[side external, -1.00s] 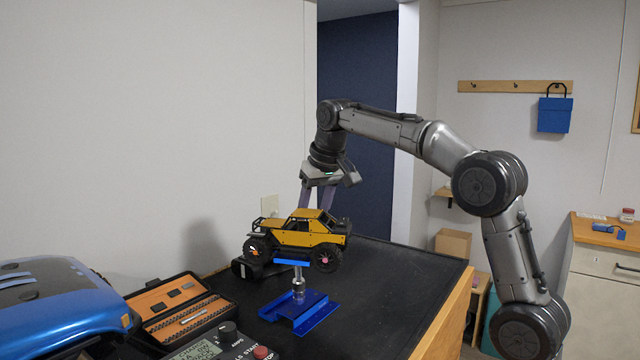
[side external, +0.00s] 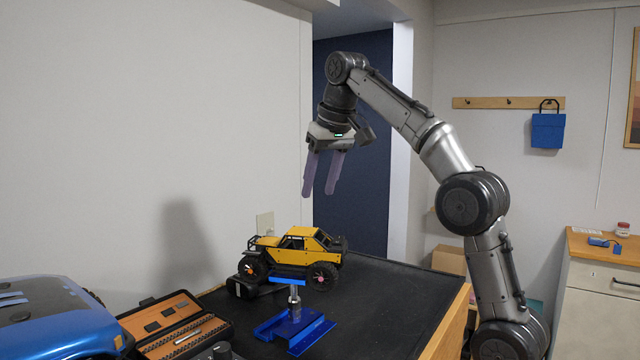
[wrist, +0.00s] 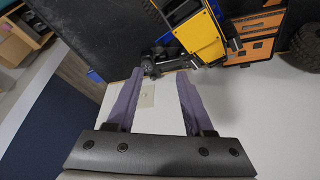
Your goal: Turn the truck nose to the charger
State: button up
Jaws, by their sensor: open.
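The yellow truck (side external: 295,252) with black wheels sits level on a blue stand (side external: 295,328) with a silver post on the black bench top. In the side view its windshield end appears to point right and its rack end left. The wrist view shows part of the truck (wrist: 197,40) at the top. My gripper (side external: 318,193) is open and empty, above the truck and apart from it. Its purple fingers (wrist: 160,72) also show in the wrist view with nothing between them. The charger is almost wholly out of frame; a dark piece at the bottom edge may be its knob.
An open orange-lined tool case (side external: 180,325) lies left of the stand, beside a large blue car body (side external: 50,315). A dark object (side external: 243,287) sits behind the truck's left wheel. The bench top (side external: 395,290) right of the stand is clear. A wall stands behind.

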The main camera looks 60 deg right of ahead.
jog(key=shift+w, duration=0.1)
jog(key=c, duration=0.3)
jog(key=shift+w+a+f+t+y, duration=0.15)
jog(key=shift+w+f, duration=0.2)
jog(key=shift+w, duration=0.2)
jog(key=shift+w+a+f+t+y, duration=0.15)
jog(key=shift+w+f, duration=0.2)
jog(key=shift+w, duration=0.15)
jog(key=c, duration=0.5)
jog(key=shift+s+d+f+m+t+y, duration=0.15)
jog(key=shift+s+d+f+m+t, duration=0.1)
jog(key=shift+f+m, duration=0.2)
jog(key=shift+s+d+f+m+t+y, duration=0.15)
jog(key=shift+s+d+f+m+t, duration=0.1)
jog(key=shift+f+m, duration=0.2)
grip_shut()
jog(key=s+d+f+m+t, duration=0.15)
jog(key=s+d+m, duration=0.25)
jog(key=s, duration=0.5)
jog(key=w+a+f, duration=0.1)
jog(key=w+f, duration=0.7)
jog(key=w, duration=0.1)
jog(key=shift+w, duration=0.4)
jog(key=shift+w, duration=0.1)
